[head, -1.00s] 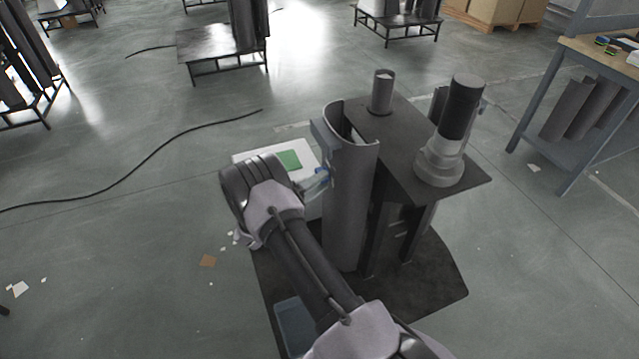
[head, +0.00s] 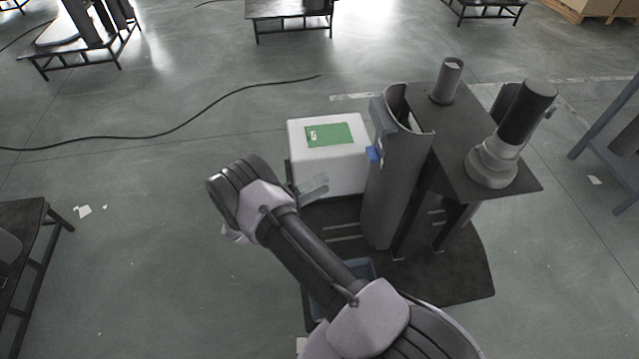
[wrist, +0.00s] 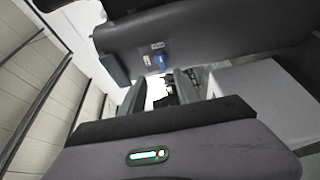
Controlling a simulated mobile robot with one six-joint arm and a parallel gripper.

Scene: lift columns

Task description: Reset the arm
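My arm reaches up from the bottom of the head view, its wrist end bent at the left. My gripper (head: 314,188) shows there only as a pale grey piece beside the wrist; the rest is hidden behind the arm. In the wrist view my gripper (wrist: 158,92) has two dark fingers with a bright gap between them and nothing seen held. The grey curved column (head: 395,190) stands to its right, with a blue part (head: 375,154) on its side. The gripper is apart from the column. The blue part (wrist: 162,61) also shows past the fingers in the wrist view.
A white box (head: 345,170) with a green patch stands just behind the gripper, close to it. A dark bench top (head: 450,140) carries two upright cylinders at the right. A low black table (head: 20,225) is at the left edge.

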